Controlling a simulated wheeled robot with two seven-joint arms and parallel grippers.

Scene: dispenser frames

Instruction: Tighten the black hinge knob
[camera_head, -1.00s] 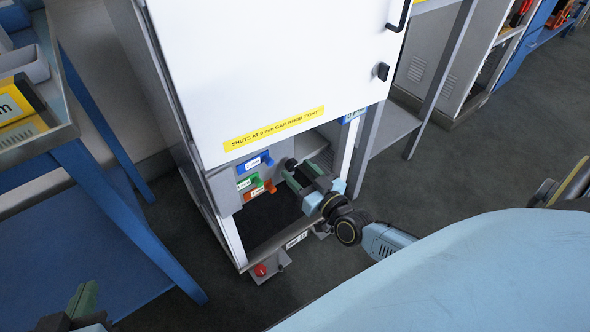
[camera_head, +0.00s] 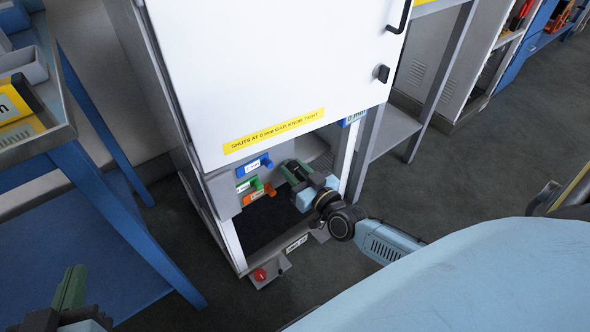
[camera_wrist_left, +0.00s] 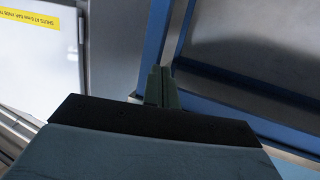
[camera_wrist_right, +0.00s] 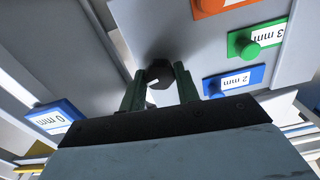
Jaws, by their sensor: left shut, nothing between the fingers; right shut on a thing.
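The black knob (camera_wrist_right: 160,74) sits on the grey inner panel of the dispenser, between the green fingers of my right gripper (camera_wrist_right: 160,90). The fingers are shut on its sides. In the head view my right gripper (camera_head: 290,170) reaches into the opening below the white door, and its fingers hide most of the knob. My left gripper (camera_head: 72,285) is at the lower left edge, away from the dispenser. In the left wrist view its fingers (camera_wrist_left: 160,85) are together and empty.
Blue (camera_head: 254,163), green (camera_head: 250,185) and orange (camera_head: 259,194) tagged pegs are close to the left of my right gripper. The white door (camera_head: 270,70) hangs above, with a yellow label (camera_head: 274,130). A blue-framed table (camera_head: 100,205) stands at left. A red button (camera_head: 260,274) is low in front.

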